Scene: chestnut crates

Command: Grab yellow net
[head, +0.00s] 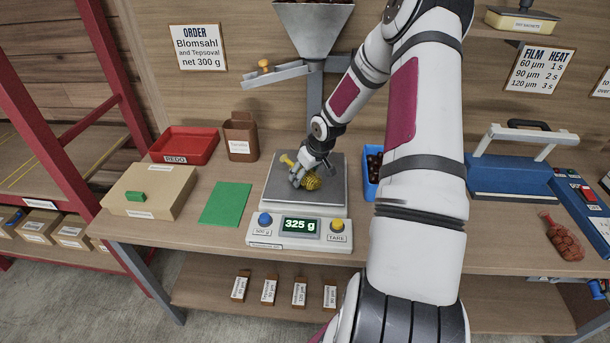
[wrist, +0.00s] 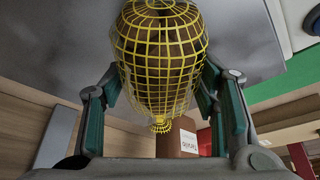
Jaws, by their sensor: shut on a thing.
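The yellow net (head: 311,181) is filled with brown chestnuts and sits at the scale's grey plate (head: 334,168). It also fills the middle of the wrist view (wrist: 160,60), with its gathered end pointing toward my gripper's palm. My gripper (head: 301,176) is shut on the net, with one finger on each side of it in the wrist view (wrist: 161,105). The scale display (head: 300,225) reads 325 g. Whether the net still rests on the plate or is just above it, I cannot tell.
A red REDO tray (head: 184,146), a brown container (head: 240,136) and a green mat (head: 226,204) lie left of the scale. A blue bin (head: 371,187) stands close on the right. A metal hopper (head: 313,25) hangs above. A red net of chestnuts (head: 562,240) lies far right.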

